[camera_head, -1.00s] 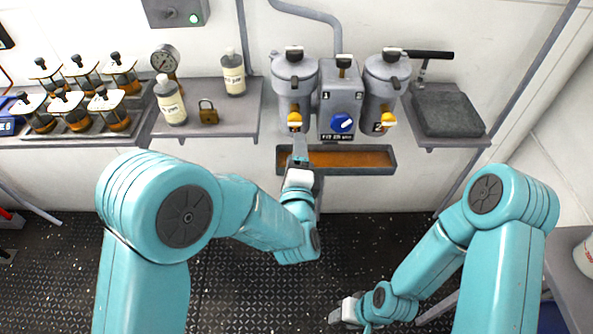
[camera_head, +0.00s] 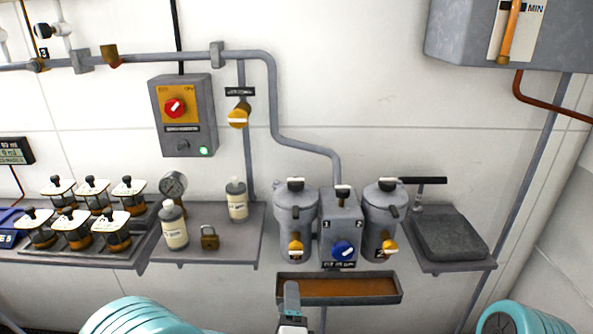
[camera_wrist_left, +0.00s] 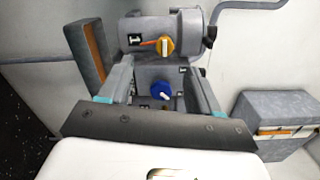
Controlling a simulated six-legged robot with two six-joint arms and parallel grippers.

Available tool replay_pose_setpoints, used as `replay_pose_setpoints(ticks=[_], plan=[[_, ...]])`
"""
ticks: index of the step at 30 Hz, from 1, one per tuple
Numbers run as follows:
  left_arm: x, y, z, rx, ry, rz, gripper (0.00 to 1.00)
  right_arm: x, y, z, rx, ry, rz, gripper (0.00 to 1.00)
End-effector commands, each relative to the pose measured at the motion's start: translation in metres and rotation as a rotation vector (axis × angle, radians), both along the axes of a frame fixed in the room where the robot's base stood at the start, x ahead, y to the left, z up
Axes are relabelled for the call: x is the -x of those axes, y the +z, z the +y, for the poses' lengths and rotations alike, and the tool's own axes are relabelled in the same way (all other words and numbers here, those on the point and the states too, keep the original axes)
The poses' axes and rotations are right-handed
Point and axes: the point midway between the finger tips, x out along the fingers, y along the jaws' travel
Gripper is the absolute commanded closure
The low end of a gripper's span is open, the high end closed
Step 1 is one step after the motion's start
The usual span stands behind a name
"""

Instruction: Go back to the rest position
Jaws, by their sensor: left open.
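My left gripper (camera_head: 291,300) shows at the bottom middle of the head view, its tip in front of the orange-bottomed drip tray (camera_head: 338,288). In the left wrist view its two fingers (camera_wrist_left: 160,88) stand apart with nothing between them. Beyond them are the blue knob (camera_wrist_left: 161,89) and a yellow-orange tap handle (camera_wrist_left: 165,46) on the grey filter unit. In the head view the blue knob (camera_head: 343,250) sits between two grey canisters, the left canister (camera_head: 295,220) and the right canister (camera_head: 384,225). My right gripper is outside the views; only a teal arm part shows at bottom right.
A shelf at left holds two bottles (camera_head: 174,226), a brass padlock (camera_head: 209,238) and a gauge (camera_head: 173,186). Several sample jars (camera_head: 71,228) stand further left. A dark pad (camera_head: 447,234) lies on the right shelf. A switch box (camera_head: 182,114) and pipes are on the wall.

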Motion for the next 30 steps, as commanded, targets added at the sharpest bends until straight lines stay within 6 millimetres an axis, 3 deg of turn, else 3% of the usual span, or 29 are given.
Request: replay_pose_setpoints(ticks=[4, 6, 9, 11, 12, 15, 18, 24, 30], plan=[[-0.016, -0.034, 0.084, -0.022, 0.163, 0.103, 0.37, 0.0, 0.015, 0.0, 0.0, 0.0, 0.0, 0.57], [-0.013, -0.068, 0.125, -0.016, 0.206, 0.212, 0.37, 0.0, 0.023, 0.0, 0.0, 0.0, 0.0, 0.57], [0.01, -0.129, 0.162, 0.196, 0.234, 0.416, 0.37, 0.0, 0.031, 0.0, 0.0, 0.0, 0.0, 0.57], [0.034, -0.167, 0.172, 0.405, 0.266, 0.555, 0.37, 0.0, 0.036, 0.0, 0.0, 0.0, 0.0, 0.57], [0.052, -0.187, 0.173, 0.55, 0.299, 0.641, 0.37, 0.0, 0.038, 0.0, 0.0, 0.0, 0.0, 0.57], [0.099, -0.226, 0.165, 0.899, 0.415, 0.842, 0.37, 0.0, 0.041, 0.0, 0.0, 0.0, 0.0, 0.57], [0.146, -0.247, 0.144, 1.208, 0.585, 1.028, 0.37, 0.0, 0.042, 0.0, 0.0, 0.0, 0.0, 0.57], [0.214, -0.256, 0.109, 1.582, 1.007, 1.255, 0.37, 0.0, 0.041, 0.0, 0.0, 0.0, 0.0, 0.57], [0.233, -0.255, 0.104, 1.731, 1.292, 1.245, 0.37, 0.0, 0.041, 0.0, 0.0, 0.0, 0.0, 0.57]])
